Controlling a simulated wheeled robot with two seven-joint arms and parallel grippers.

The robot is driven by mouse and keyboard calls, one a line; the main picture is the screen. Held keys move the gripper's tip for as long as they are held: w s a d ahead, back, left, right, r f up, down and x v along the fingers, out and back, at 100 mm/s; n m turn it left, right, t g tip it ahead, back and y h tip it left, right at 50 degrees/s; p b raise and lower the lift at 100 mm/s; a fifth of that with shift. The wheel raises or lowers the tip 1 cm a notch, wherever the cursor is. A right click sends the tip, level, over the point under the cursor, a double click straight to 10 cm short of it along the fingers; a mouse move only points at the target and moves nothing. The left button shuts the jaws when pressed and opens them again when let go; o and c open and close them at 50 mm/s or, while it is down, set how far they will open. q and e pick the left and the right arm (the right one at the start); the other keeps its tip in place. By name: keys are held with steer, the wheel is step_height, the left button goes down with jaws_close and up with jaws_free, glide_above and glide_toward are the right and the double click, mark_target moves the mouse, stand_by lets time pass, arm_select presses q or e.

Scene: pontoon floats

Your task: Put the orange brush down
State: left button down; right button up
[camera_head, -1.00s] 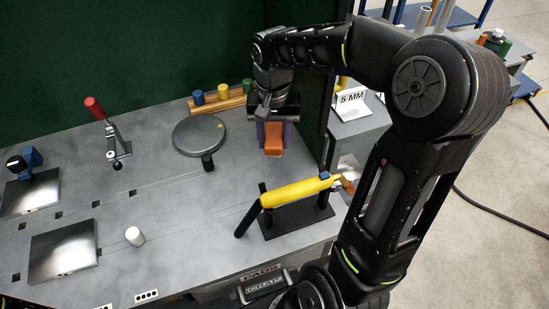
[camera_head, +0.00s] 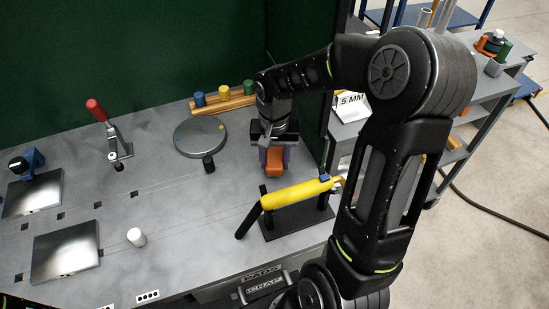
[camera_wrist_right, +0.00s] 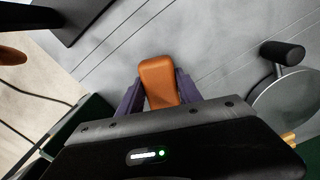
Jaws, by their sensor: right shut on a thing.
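The orange brush (camera_head: 275,162) is held between the purple fingers of my right gripper (camera_head: 276,160). In the right wrist view the orange block of the brush (camera_wrist_right: 159,82) stands between the two purple fingers (camera_wrist_right: 158,95), which are shut on it. The gripper is over the grey table, between the round grey plate and the yellow tool on its black stand. Whether the brush touches the table is hard to tell. My left gripper is not in view.
The round grey plate (camera_head: 199,137) with a black knob is left of the gripper. The yellow tool (camera_head: 296,193) lies on a black stand just in front. A green panel (camera_head: 150,60) bounds the back. Table between the red-handled clamp (camera_head: 97,110) and white cylinder (camera_head: 136,237) is mostly clear.

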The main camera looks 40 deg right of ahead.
mark_target(274, 159)
steer(key=shift+f, duration=0.2)
steer(key=o, duration=1.2)
steer(key=shift+r, duration=0.1)
steer(key=shift+r, duration=0.1)
step_height(274, 159, up, 12)
steer(key=shift+r+b, duration=0.1)
steer(key=shift+b, duration=0.2)
